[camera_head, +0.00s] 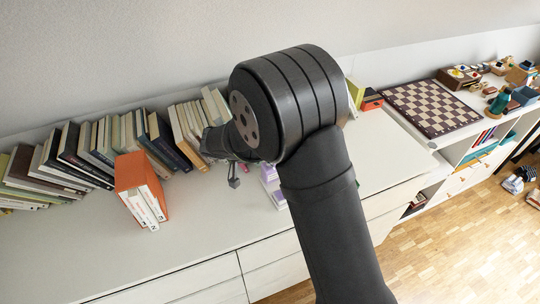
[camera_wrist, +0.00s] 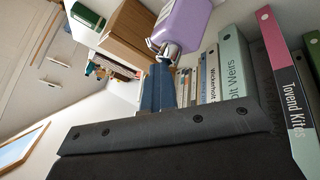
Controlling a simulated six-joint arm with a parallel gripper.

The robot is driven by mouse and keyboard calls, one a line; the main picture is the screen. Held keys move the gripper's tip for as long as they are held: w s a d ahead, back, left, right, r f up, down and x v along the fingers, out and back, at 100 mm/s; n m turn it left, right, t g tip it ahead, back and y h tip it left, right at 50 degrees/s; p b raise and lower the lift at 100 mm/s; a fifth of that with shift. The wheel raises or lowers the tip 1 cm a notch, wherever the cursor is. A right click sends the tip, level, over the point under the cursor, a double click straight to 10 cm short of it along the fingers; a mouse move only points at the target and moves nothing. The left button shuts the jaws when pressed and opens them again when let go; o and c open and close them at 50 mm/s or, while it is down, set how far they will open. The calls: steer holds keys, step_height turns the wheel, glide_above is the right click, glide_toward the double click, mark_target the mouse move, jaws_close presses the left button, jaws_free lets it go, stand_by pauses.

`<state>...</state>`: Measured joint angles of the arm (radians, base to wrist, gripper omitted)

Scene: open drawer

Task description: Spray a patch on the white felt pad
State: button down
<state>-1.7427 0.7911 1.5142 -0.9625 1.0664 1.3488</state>
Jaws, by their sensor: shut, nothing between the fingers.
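A lilac bottle (camera_head: 270,178) with a pale label stands on the white cabinet top, partly hidden behind my arm. In the wrist view the lilac bottle (camera_wrist: 183,24) looms large at the top, tilted in the picture. My gripper (camera_head: 234,182) shows only as a small dark tip just left of the bottle; most of it is hidden by my arm. In the wrist view its fingertips (camera_wrist: 166,48) seem to be near the bottle's lower left, shut and empty; whether they touch it I cannot tell. I cannot make out a white felt pad in either view.
A row of books (camera_head: 100,145) leans along the wall. An orange-red box file (camera_head: 140,185) stands in front. A chessboard (camera_head: 430,106) lies at the right, with small toys (camera_head: 462,74) beyond. The cabinet top (camera_head: 110,250) is clear at front left.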

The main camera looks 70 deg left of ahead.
steer(key=shift+d+f, duration=0.1)
steer(key=shift+f, duration=0.15)
steer(key=shift+r, duration=3.4)
steer(key=shift+f, duration=0.1)
steer(key=shift+f, duration=1.8)
steer(key=shift+w, duration=0.1)
